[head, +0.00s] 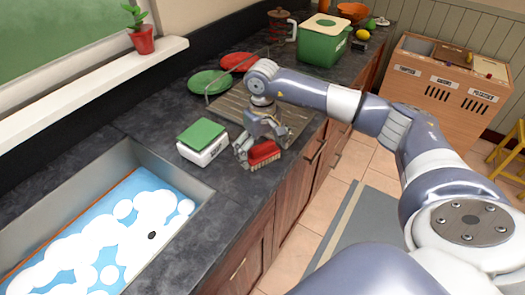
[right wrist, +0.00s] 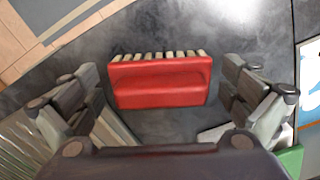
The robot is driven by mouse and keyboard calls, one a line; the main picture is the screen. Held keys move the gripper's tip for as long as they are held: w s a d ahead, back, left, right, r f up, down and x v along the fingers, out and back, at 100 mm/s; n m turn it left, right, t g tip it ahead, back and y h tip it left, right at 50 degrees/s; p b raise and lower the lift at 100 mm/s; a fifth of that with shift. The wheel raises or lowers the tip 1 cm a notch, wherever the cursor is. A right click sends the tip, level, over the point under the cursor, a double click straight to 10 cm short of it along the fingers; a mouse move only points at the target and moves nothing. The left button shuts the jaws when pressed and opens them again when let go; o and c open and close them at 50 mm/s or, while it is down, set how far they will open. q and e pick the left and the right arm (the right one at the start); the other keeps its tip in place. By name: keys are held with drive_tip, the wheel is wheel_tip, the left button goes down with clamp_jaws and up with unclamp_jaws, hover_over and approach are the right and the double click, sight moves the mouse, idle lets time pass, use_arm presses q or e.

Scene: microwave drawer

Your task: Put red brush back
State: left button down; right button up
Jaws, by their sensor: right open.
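The red brush (head: 264,151) lies on the dark stone counter, its pale bristles toward the counter's front edge. In the right wrist view the brush (right wrist: 160,80) sits between the two spread fingers, with a gap on each side. My right gripper (head: 258,157) is open around the brush and low over the counter. It also shows in the right wrist view (right wrist: 168,100). A white holder with a green top (head: 202,141) stands just left of the brush. My left gripper is in neither view.
The sink (head: 190,184) with foamy blue water is at the left front. A wooden ribbed board (head: 235,106) and a green plate (head: 210,83) lie behind the gripper. A green bin (head: 322,45) stands farther back. Bare counter (head: 215,175) lies between sink and brush.

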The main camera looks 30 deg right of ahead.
sight(262, 145)
drive_tip(key=shift+r, duration=0.25)
drive_tip(key=shift+w+r, duration=0.1)
drive_tip(key=shift+r, duration=0.25)
wheel_tip(262, 145, up, 10)
drive_tip(key=b, duration=0.2)
drive_tip(key=shift+f+b, duration=0.1)
drive_tip(key=shift+b, duration=0.25)
drive_tip(key=shift+r, duration=0.75)
drive_tip(key=shift+f, duration=0.15)
